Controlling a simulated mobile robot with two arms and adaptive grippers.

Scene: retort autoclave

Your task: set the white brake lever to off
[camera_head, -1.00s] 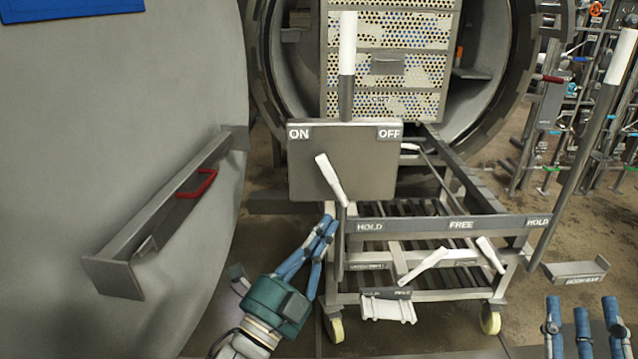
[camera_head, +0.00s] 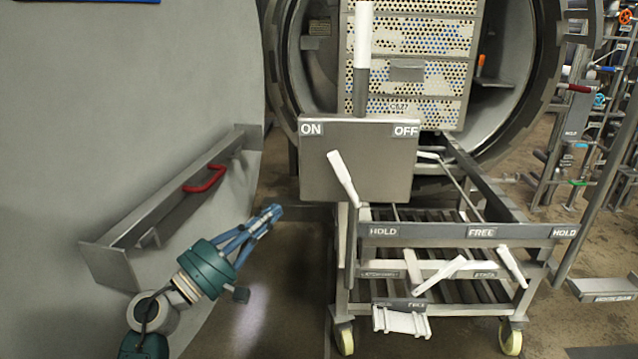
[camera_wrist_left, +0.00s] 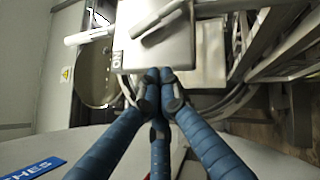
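The white brake lever (camera_head: 343,178) sits on the front of a grey plate (camera_head: 385,165) marked ON at its left and OFF at its right. The lever is tilted, its upper end leaning left towards ON. My left gripper (camera_head: 273,212) is left of the plate and below its ON corner, apart from the lever. Its blue fingers are drawn together and hold nothing visible. In the left wrist view the fingertips (camera_wrist_left: 160,80) meet in front of the plate's edge (camera_wrist_left: 185,62), with a white lever (camera_wrist_left: 157,17) beyond. My right gripper is out of view.
A tall post with a white grip (camera_head: 362,40) rises behind the plate. The cart's rail (camera_head: 430,232) is marked HOLD, FREE, HOLD, with more white levers (camera_head: 440,273) below. The large door (camera_head: 150,110) with a red handle (camera_head: 205,178) fills the left.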

